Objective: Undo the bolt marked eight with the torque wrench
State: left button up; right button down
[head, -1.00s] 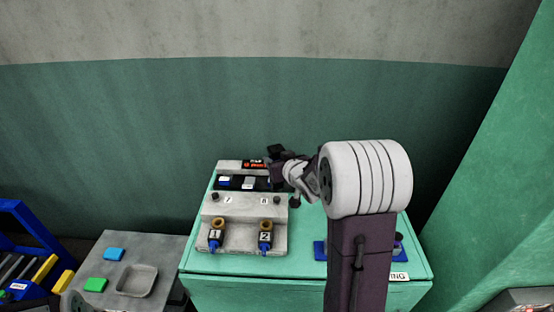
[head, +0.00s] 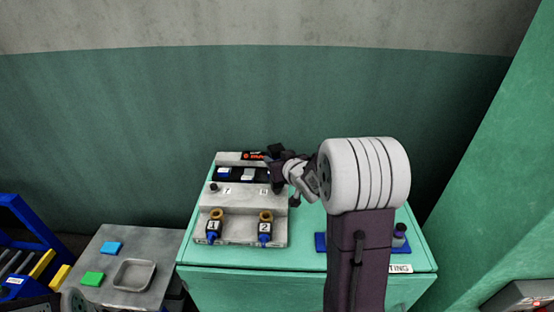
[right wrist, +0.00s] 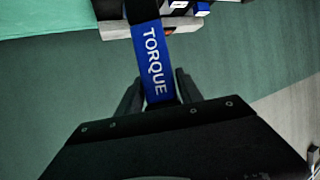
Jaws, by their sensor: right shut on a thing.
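The torque wrench (right wrist: 153,55) has a blue handle marked TORQUE. In the right wrist view it runs between the fingers of my right gripper (right wrist: 157,88), which is shut on it. In the head view my right gripper (head: 280,160) is at the right rear of the grey bolt block (head: 240,233). The plate marked 8 (head: 264,191) is on the block's upper step. A dark part of the wrench or gripper covers the spot just right of that plate, so the bolt there is hidden. A dark bolt (head: 214,187) shows beside the plate marked 7. My left gripper is not visible.
Two blue-bodied parts marked 1 (head: 213,230) and 2 (head: 264,232) stand on the front step. A blue holder (head: 320,243) is partly behind my right arm. A grey side table with a tray (head: 134,273) stands left. The green wall is close behind.

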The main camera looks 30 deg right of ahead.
aim_at(277, 148)
jog(key=shift+f+b, duration=0.75)
jog(key=shift+b, duration=0.05)
dwell(1.1)
jog(key=shift+f, duration=0.1)
jog(key=shift+s+a+f, duration=0.1)
jog(key=shift+s+f, duration=0.05)
dwell(0.6)
jog(key=shift+r+p, duration=0.35)
jog(key=shift+p, duration=0.2)
dwell(2.3)
jog(key=shift+r, duration=0.15)
jog(key=shift+r+p, duration=0.85)
jog(key=shift+p, duration=0.05)
jog(key=shift+r+p, duration=2)
jog(key=shift+r, duration=0.35)
jog(key=shift+w, duration=0.2)
